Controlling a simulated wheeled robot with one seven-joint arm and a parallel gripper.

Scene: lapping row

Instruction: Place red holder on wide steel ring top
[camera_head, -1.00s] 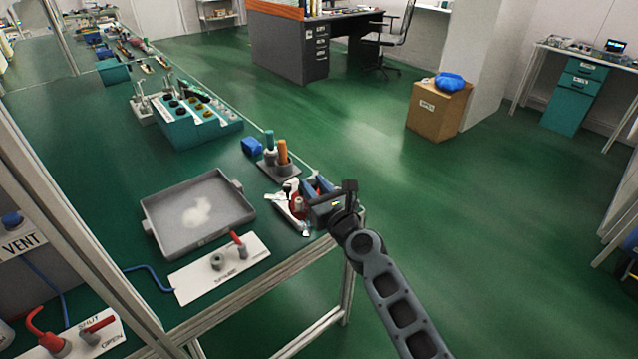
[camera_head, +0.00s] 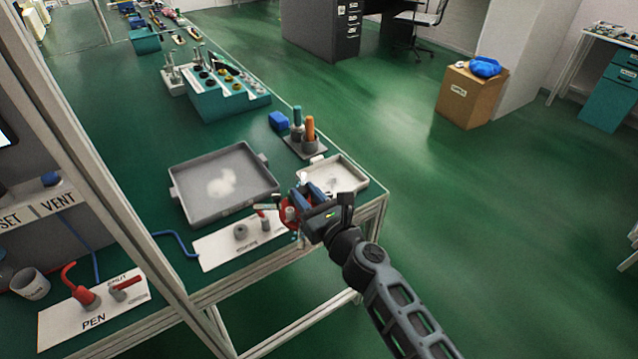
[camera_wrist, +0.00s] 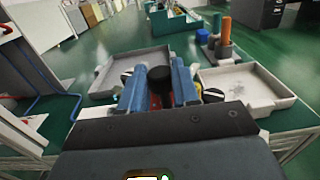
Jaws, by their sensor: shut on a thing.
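My gripper (camera_head: 312,208) is shut on the red holder (camera_head: 289,211), above the right end of the white valve board at the bench's front edge. In the wrist view the holder shows as a red patch (camera_wrist: 155,103) between my blue fingers, with a black knob (camera_wrist: 160,78) above it. My fingers hide most of the holder. I cannot pick out the wide steel ring for certain in either view.
A large grey tray (camera_head: 188,207) with a pale patch lies left of my gripper. A small pale tray (camera_head: 352,172) sits behind it to the right. The valve board (camera_head: 215,253) carries upright posts.

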